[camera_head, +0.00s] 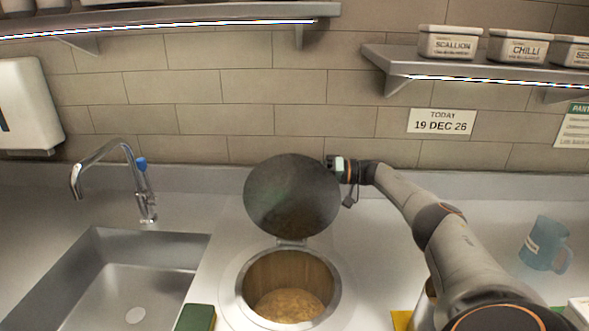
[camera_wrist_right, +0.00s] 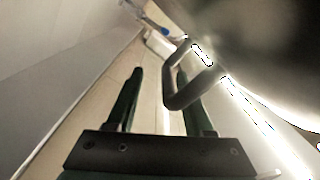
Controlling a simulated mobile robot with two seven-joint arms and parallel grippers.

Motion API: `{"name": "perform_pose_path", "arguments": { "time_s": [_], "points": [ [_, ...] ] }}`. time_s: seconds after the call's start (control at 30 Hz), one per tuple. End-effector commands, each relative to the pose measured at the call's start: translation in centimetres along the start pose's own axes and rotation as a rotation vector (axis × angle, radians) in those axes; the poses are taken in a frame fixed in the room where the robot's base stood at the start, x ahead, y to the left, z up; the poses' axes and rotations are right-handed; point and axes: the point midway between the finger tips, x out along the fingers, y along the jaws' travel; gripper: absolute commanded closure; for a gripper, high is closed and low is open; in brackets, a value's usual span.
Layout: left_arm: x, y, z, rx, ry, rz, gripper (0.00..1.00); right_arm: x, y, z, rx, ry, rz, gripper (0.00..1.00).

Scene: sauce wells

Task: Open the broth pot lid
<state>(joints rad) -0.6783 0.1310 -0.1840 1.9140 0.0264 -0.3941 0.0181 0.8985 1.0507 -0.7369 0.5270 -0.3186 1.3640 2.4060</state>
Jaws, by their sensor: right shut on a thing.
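The broth pot lid (camera_head: 292,195) is a dark round disc. It stands raised on its hinge behind the pot opening, with its underside facing the head camera. The broth pot (camera_head: 243,302) is sunk into the counter, and brownish broth (camera_head: 288,305) shows inside. My right gripper (camera_wrist_right: 165,100) is at the lid's upper right edge, its fingers hidden behind the lid in the head view. My left gripper is not in view.
A sink (camera_head: 85,270) with a tap (camera_head: 140,185) is at the left. A blue mug (camera_head: 543,245) stands at the right. A green-topped block (camera_head: 196,317) lies near the pot's front left. Shelves (camera_head: 430,62) hang on the tiled wall above.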

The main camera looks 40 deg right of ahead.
Motion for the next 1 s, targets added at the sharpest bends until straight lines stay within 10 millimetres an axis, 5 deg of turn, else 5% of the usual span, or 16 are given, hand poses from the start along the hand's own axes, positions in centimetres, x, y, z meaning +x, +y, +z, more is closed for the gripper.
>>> {"name": "perform_pose_path", "arguments": {
  "time_s": [0.47,1.0],
  "points": [
    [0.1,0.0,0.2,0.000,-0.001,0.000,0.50,-0.7,0.3,0.3,0.001,-0.007,0.008,0.53],
    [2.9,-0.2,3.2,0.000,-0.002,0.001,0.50,-11.1,0.4,0.2,-0.003,0.001,0.006,0.53]
  ]
}}
